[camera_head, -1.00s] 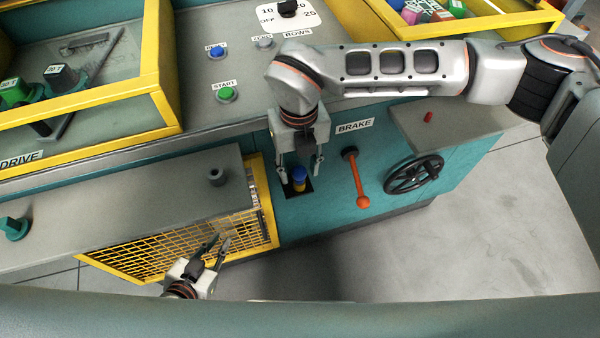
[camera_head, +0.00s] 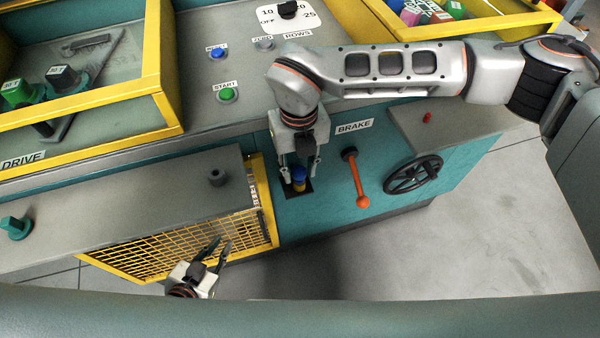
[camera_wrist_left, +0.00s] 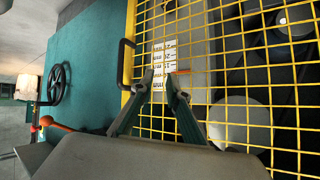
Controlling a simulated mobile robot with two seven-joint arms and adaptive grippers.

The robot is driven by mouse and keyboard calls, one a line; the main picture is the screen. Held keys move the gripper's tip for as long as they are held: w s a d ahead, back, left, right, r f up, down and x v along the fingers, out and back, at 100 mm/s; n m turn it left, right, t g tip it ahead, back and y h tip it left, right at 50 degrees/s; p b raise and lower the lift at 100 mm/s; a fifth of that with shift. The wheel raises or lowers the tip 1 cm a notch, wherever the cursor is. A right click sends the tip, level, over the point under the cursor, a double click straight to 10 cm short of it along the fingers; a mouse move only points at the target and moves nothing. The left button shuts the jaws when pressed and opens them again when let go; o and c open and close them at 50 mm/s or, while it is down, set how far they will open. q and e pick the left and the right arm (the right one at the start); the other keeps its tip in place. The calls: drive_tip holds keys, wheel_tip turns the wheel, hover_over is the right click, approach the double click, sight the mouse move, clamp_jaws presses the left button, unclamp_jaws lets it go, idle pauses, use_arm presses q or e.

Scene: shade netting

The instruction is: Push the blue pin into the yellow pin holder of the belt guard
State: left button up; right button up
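The blue pin (camera_head: 299,173) stands upright at the yellow pin holder (camera_head: 299,187), over a dark recess in the teal front panel. Its depth in the holder cannot be told. My right gripper (camera_head: 300,172) points down over the pin, with one finger on each side and a small gap showing. The yellow mesh belt guard (camera_head: 150,262) is left of the holder. My left gripper (camera_head: 219,247) is open and empty in front of the mesh. In the left wrist view, its spread fingertips (camera_wrist_left: 159,80) are before the guard's mesh (camera_wrist_left: 235,85) and a white label.
An orange brake lever (camera_head: 358,180) and a black handwheel (camera_head: 414,175) are right of the holder. A grey ledge (camera_head: 120,210) runs above the guard. In the left wrist view, a black handle (camera_wrist_left: 124,63) sits on the guard's frame. Open floor lies at the lower right.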

clamp_jaws()
drive_tip(key=shift+r, duration=0.1)
use_arm(q)
drive_tip(key=shift+w+a+r, duration=0.1)
drive_tip(key=shift+w+r, duration=0.45)
drive_tip(key=shift+w, duration=0.05)
use_arm(e)
drive_tip(key=shift+r, duration=0.15)
use_arm(q)
drive_tip(key=shift+s+r+p, duration=0.15)
drive_tip(key=shift+s+p, duration=0.15)
drive_tip(key=shift+p, duration=0.15)
use_arm(e)
drive_tip(key=shift+r, duration=0.4)
use_arm(q)
drive_tip(key=shift+w+r, duration=0.1)
drive_tip(key=shift+r, duration=0.05)
use_arm(e)
drive_tip(key=shift+r, duration=0.1)
